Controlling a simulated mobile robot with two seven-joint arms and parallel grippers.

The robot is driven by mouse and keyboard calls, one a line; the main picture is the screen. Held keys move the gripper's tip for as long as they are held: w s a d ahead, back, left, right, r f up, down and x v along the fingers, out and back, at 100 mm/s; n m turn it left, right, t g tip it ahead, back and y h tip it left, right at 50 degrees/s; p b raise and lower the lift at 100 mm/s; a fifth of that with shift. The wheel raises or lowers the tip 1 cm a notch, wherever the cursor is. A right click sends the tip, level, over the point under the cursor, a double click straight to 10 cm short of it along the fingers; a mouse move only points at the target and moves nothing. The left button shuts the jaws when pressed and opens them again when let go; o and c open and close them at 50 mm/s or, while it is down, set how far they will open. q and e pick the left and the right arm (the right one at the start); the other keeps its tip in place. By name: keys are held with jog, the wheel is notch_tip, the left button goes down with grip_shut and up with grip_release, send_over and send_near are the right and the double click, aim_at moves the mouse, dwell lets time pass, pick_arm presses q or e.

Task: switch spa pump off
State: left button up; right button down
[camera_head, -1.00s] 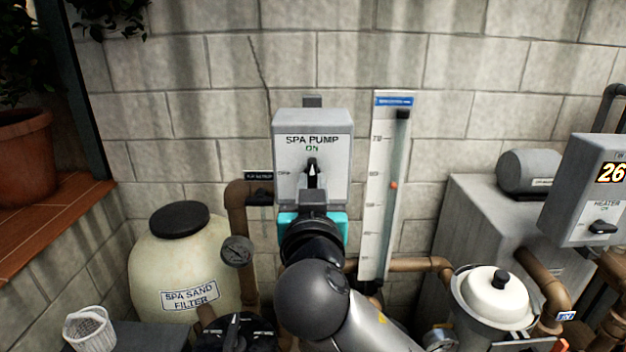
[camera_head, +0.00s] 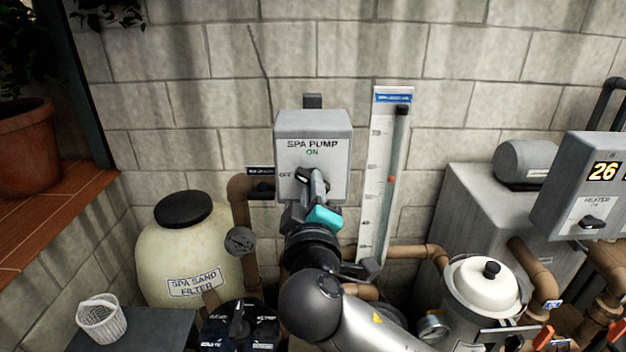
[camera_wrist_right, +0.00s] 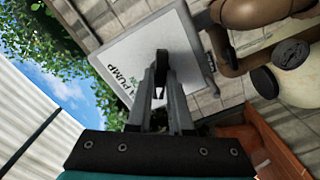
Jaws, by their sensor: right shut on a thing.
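The spa pump switch box (camera_head: 338,153) is a grey box on the block wall, labelled SPA PUMP with a green ON below. Its dark knob (camera_head: 301,173) is on the front face, tilted toward the upper left, partly hidden by my gripper. A small OFF label is left of the knob. My right gripper (camera_head: 312,180) is shut on the knob from below, rolled to one side. In the right wrist view the fingers (camera_wrist_right: 162,90) close around the dark knob in front of the tilted panel (camera_wrist_right: 140,62). My left gripper is out of view.
A spa sand filter (camera_head: 190,245) stands lower left, with brown pipe beside the box. A level gauge (camera_head: 385,180) is just right of the box. A heater box (camera_head: 572,190) and a white-lidded pot (camera_head: 484,285) are at right.

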jog(key=n, duration=0.7)
jog(key=c, duration=0.7)
grip_release()
jog(key=shift+s, duration=3.5)
